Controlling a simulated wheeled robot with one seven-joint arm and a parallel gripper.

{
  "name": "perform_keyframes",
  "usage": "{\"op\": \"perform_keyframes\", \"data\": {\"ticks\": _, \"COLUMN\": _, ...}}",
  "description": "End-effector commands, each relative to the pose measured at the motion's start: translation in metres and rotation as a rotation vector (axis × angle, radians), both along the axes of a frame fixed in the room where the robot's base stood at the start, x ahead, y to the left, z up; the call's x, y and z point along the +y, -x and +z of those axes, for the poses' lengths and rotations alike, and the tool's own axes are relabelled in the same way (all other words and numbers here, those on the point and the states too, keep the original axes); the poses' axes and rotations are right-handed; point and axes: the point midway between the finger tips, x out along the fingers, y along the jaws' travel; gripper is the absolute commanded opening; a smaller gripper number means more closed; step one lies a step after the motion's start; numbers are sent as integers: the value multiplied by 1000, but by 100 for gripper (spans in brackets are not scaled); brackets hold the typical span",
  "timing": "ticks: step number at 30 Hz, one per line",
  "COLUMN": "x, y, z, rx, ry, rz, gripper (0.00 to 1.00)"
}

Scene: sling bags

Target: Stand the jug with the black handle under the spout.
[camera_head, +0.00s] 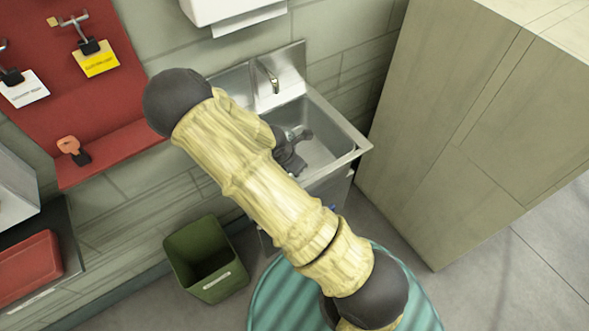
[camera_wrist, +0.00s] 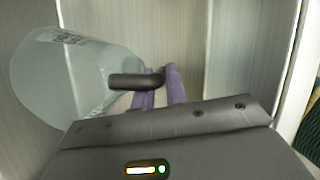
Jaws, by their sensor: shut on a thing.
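The clear jug with the black handle (camera_wrist: 75,80) is at the left of the wrist view, see-through with dark print near its upper edge. Its black handle (camera_wrist: 122,81) sits between the purple fingers of my gripper (camera_wrist: 158,86), which is shut on it. The jug cannot be made out in the head view. There, a dark part of my wrist or gripper (camera_head: 290,152) shows over the sink basin, partly behind my arm. The metal spout (camera_head: 273,82) projects from the sink's steel back panel. I cannot tell how far the jug is from the spout or a surface.
The steel sink (camera_head: 345,150) stands against the tiled wall, partly hidden by my arm. A tall wooden cabinet (camera_head: 430,130) stands to its right. A dispenser (camera_head: 235,12) hangs above. A green bin (camera_head: 205,262) is on the floor, and a red board (camera_head: 60,70) is on the left wall.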

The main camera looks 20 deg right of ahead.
Motion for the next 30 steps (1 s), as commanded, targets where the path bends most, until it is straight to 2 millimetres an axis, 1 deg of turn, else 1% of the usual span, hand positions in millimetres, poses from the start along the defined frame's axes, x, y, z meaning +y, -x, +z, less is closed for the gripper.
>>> {"op": "perform_keyframes", "data": {"ticks": 1, "x": 0, "y": 0, "z": -3, "rx": -1, "ry": -1, "rz": -1, "gripper": 0}}
{"op": "perform_keyframes", "data": {"ticks": 8, "x": 0, "y": 0, "z": -1, "rx": -1, "ry": -1, "rz": -1, "gripper": 0}}
{"op": "perform_keyframes", "data": {"ticks": 11, "x": 0, "y": 0, "z": -4, "rx": -1, "ry": -1, "rz": -1, "gripper": 0}}
{"op": "perform_keyframes", "data": {"ticks": 12, "x": 0, "y": 0, "z": -4, "rx": -1, "ry": -1, "rz": -1, "gripper": 18}}
{"op": "perform_keyframes", "data": {"ticks": 15, "x": 0, "y": 0, "z": -3, "rx": -1, "ry": -1, "rz": -1, "gripper": 36}}
{"op": "perform_keyframes", "data": {"ticks": 25, "x": 0, "y": 0, "z": -1, "rx": -1, "ry": -1, "rz": -1, "gripper": 36}}
{"op": "perform_keyframes", "data": {"ticks": 30, "x": 4, "y": 2, "z": 12, "rx": 0, "ry": -1, "rz": 0, "gripper": 36}}
